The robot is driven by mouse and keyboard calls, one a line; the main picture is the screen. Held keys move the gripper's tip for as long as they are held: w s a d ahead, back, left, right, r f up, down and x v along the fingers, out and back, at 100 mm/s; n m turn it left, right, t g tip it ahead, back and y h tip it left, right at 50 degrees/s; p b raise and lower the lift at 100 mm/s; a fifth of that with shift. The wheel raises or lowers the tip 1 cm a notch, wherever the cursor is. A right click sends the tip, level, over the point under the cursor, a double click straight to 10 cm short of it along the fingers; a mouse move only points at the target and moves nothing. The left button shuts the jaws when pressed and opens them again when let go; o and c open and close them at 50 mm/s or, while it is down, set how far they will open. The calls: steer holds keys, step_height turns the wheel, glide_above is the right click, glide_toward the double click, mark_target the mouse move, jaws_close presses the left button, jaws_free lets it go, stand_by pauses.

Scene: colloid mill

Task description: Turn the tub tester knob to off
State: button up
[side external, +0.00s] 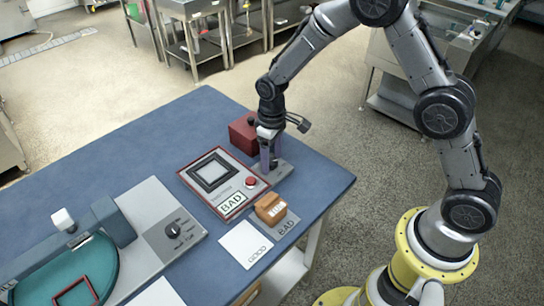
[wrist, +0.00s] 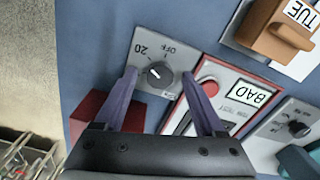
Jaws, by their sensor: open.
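The knob (wrist: 155,76) is small and dark with a white pointer mark, on a grey plate (wrist: 146,46) printed with "OFF" and "20". The exact mark it points to is too small to tell. In the side view the plate (side external: 283,173) sits at the right of the red-framed tester (side external: 184,176), and my gripper hides the knob. The tester has a screen, a red button (side external: 251,182) and a "BAD" sign. My gripper (wrist: 159,75) is open and empty, pointing down with one purple finger on each side of the knob; it also shows in the side view (side external: 268,164). Contact cannot be told.
A dark red box (side external: 242,133) stands close behind my gripper. A grey machine with another black knob (side external: 173,230) and a teal bowl (side external: 80,270) is at left. The blue table's back left is clear.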

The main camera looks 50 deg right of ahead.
steer(key=shift+c, duration=0.2)
jaws_close()
steer(key=shift+m, duration=0.4)
steer(key=m, duration=1.1)
stand_by(0.3)
stand_by(0.4)
steer(key=shift+o, duration=0.2)
jaws_free()
